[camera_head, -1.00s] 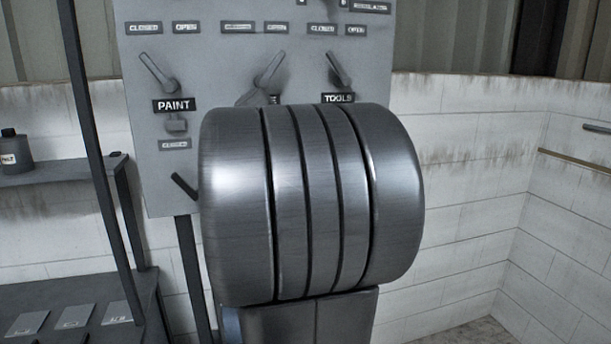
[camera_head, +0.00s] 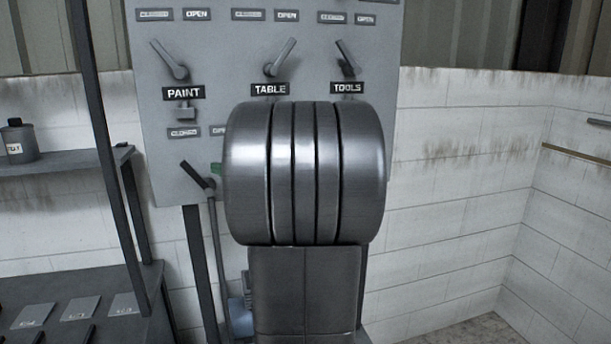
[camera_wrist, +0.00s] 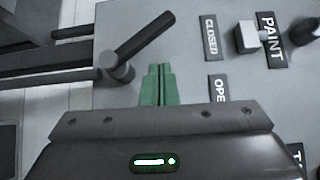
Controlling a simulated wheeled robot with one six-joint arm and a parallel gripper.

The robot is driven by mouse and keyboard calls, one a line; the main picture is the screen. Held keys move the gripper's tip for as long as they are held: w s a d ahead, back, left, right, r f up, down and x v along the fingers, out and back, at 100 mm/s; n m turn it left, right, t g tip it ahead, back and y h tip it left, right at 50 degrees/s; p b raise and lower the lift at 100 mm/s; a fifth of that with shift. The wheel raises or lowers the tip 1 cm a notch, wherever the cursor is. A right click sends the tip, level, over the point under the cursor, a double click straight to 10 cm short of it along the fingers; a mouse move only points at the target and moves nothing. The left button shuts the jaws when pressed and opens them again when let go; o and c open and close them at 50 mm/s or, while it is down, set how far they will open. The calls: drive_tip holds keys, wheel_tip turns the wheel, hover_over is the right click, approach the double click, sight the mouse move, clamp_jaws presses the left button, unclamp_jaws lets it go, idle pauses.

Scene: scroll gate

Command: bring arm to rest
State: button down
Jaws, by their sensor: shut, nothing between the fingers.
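My gripper (camera_wrist: 158,84) shows in the wrist view with its two green fingers together and nothing between them. The fingers point at the grey switch panel (camera_wrist: 185,55), just right of a lever with a black handle (camera_wrist: 146,34). Contact with the panel or lever cannot be told. In the head view, my large grey arm joint stands in front of the panel's lower right part.
The panel (camera_head: 225,60) carries several levers and labels, including PAINT (camera_head: 183,92), TABLE (camera_head: 269,89) and TOOLS (camera_head: 347,88). A shelf (camera_head: 70,170) with a dark bottle (camera_head: 20,140) stands at left.

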drive_tip(key=shift+w+d+f+m+t+y, duration=0.15)
drive_tip(key=shift+d+f+m+t+y, duration=0.35)
drive_tip(key=shift+m+t, duration=0.4)
drive_tip(key=shift+w+d+f+m+t+y, duration=0.2)
drive_tip(key=shift+d+f+m+t+y, duration=0.3)
drive_tip(key=shift+m, duration=0.75)
drive_tip(key=shift+w+d+f+m+t+y, duration=0.15)
drive_tip(key=shift+d+f+m+t+y, duration=0.3)
drive_tip(key=shift+m+t, duration=0.55)
drive_tip(key=shift+d, duration=0.1)
